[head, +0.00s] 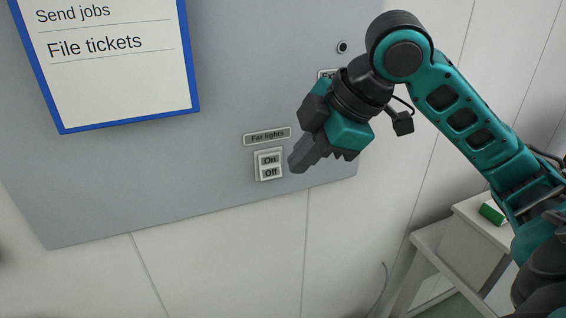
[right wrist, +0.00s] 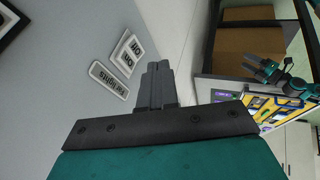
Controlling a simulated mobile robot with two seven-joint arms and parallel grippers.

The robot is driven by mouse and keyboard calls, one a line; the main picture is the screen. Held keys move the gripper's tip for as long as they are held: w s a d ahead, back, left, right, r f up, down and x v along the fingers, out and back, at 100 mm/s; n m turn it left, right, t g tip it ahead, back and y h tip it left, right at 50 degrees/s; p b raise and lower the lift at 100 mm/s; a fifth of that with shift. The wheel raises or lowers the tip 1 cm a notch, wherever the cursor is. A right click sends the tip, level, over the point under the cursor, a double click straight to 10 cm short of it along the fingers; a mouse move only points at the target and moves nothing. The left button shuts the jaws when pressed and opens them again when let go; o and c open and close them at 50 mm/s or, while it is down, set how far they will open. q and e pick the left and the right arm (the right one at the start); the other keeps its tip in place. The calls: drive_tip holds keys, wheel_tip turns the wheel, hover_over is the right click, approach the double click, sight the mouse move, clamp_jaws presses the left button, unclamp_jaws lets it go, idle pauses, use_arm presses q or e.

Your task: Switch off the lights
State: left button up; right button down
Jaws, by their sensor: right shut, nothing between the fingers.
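A light switch (head: 269,165) with an "On" half above an "Off" half sits on a grey wall panel, under a label (head: 267,137) reading "Far lights". My right gripper (head: 294,167) is shut and empty, its fingertips just right of the switch in the head view. I cannot tell if they touch it. In the right wrist view the switch (right wrist: 127,54) and its label (right wrist: 109,80) lie left of the shut fingers (right wrist: 156,70), with a visible gap in the picture.
A blue-framed board (head: 115,100) with "Send jobs" and "File tickets" hangs on the panel at upper left. A small dark round fixture (head: 342,47) is above a partly hidden label (head: 327,74). A white stand (head: 465,240) with a green item (head: 492,213) is at lower right.

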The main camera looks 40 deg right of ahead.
sight(272, 174)
drive_tip(key=shift+w+f, duration=1.05)
drive_tip(key=shift+w, duration=0.3)
drive_tip(key=shift+w+f, duration=1)
drive_tip(key=shift+w, duration=0.35)
drive_tip(key=shift+w+d+f+t+b, duration=0.1)
drive_tip(key=shift+f+t+b, duration=0.4)
drive_tip(key=shift+b, duration=0.6)
drive_tip(key=shift+r+p, duration=0.35)
drive_tip(key=shift+r, duration=0.15)
